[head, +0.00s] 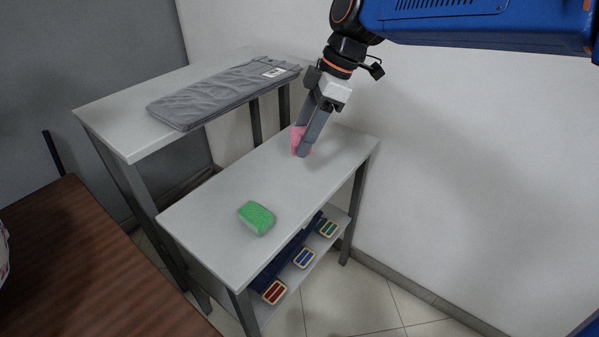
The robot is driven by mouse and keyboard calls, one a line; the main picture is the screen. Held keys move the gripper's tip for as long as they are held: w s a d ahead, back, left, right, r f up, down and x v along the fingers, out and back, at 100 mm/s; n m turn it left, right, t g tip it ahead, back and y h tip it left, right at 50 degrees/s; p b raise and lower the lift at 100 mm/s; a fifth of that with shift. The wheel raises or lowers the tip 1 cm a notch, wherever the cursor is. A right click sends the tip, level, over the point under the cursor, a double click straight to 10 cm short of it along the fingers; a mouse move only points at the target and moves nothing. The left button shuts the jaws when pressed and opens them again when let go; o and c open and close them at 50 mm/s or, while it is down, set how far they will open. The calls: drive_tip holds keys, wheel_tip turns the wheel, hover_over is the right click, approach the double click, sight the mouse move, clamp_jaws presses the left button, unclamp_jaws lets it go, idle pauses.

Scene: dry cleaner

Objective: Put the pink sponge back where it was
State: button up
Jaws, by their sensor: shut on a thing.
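The pink sponge (295,137) shows in the head view, held between the fingers of my gripper (303,147). My gripper points down and is shut on it, over the far part of the white table (190,222). The fingers hide part of the sponge. I cannot tell whether the sponge touches the tabletop or is just above it. A green sponge (257,217) lies on the near part of the same table, apart from my gripper.
A higher white table (110,105) with a folded grey garment (220,93) stands behind to the left. A lower shelf (337,215) holds several coloured-label items. A brown wooden surface (95,270) is at the left front. The middle of the white table is clear.

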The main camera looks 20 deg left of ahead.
drive_tip(key=shift+s+a+f, duration=0.25)
drive_tip(key=shift+s+a, duration=0.2)
drive_tip(key=shift+a, duration=0.15)
drive_tip(key=shift+n, duration=0.3)
drive_tip(key=shift+f, duration=4.95)
drive_tip(key=shift+f, duration=0.15)
drive_tip(key=o, duration=1)
drive_tip(key=shift+a, duration=0.1)
drive_tip(key=v, duration=1.2)
drive_tip(key=shift+w, duration=0.1)
